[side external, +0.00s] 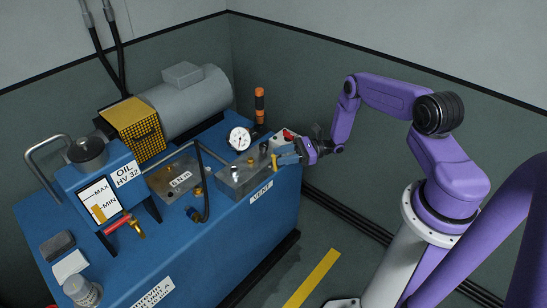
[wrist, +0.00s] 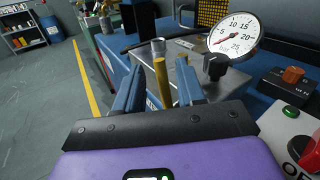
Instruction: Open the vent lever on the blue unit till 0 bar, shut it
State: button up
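The blue unit (side external: 240,215) stands along the wall, with a metal valve block (side external: 238,180) on top and a VENT label (side external: 261,193) on its front. The vent lever, a yellow bar (wrist: 161,82), stands upright at the block's front right and also shows in the side view (side external: 275,164). My gripper (wrist: 158,72) is open at the lever. In the wrist view the lever lies between the two blue fingers with a gap on both sides. The pressure gauge (wrist: 237,38) has a red needle pointing left and slightly down, on the low side; the exact reading is unclear.
A black knob (wrist: 215,66) is right of the lever. A control box with a green button (wrist: 290,112) and a red knob (wrist: 311,150) is close at the right. The motor (side external: 188,100) and oil tank (side external: 95,185) stand farther left. Open floor (side external: 290,255) lies in front.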

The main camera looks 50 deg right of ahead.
aim_at(269, 163)
jog(key=shift+x, duration=1.8)
grip_shut()
jog(key=shift+a+f+n+g+h, duration=0.15)
jog(key=shift+a+n+g+h, duration=0.35)
jog(key=shift+a+n+h, duration=0.4)
jog(key=shift+a+f+g+h, duration=0.3)
jog(key=shift+a+f+h, duration=0.05)
jog(key=shift+h, duration=0.45)
grip_release()
